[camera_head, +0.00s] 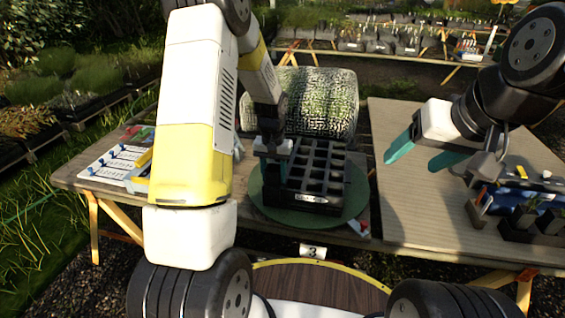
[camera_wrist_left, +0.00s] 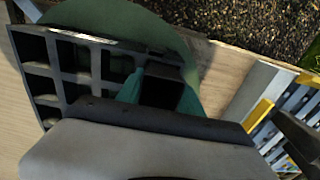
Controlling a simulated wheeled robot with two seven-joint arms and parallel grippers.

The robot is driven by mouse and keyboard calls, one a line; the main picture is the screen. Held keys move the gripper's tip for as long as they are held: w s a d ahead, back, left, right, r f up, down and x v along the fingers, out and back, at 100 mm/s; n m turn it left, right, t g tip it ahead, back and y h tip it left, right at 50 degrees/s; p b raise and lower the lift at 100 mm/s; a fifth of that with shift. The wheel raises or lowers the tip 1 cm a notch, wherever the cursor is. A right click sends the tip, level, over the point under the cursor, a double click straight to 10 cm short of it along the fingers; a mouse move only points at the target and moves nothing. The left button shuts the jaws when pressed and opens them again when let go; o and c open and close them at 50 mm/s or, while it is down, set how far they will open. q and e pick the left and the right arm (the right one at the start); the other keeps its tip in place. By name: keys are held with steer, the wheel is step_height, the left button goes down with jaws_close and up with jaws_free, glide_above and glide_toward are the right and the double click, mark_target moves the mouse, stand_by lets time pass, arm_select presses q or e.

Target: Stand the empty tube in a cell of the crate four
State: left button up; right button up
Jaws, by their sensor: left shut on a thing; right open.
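The black crate (camera_head: 312,200) with rows of square cells stands on a round green disc (camera_head: 348,205) in the head view. Its open cells also show in the left wrist view (camera_wrist_left: 52,72). My left gripper (camera_head: 276,165) is at the crate's left side, pointing down. In the left wrist view its teal fingers (camera_wrist_left: 162,95) are shut on a dark, square-mouthed empty tube (camera_wrist_left: 162,88) at the crate's edge. I cannot tell whether the tube's lower end is inside a cell. My right gripper (camera_head: 412,162) is open and empty, above the right table, apart from the crate.
A white tray with blue pieces (camera_head: 113,166) lies at the table's left. A small red-and-white thing (camera_head: 359,226) lies right of the disc. Dark pots (camera_head: 530,215) stand at the far right. The right tabletop (camera_head: 410,215) is largely clear.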

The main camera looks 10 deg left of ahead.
arm_select(q)
steer(key=shift+s+a+f, duration=0.1)
steer(key=shift+s+f, duration=0.15)
steer(key=shift+f, duration=0.3)
steer(key=shift+s+a+f, duration=0.1)
steer(key=shift+s+f, duration=0.1)
steer(key=shift+f, duration=0.3)
steer(key=o, duration=1.4)
steer(key=shift+w+d+r, duration=0.1)
steer(key=shift+w+r, duration=0.1)
steer(key=shift+r, duration=0.4)
steer(key=shift+w+r, duration=0.2)
steer(key=shift+r, duration=4.15)
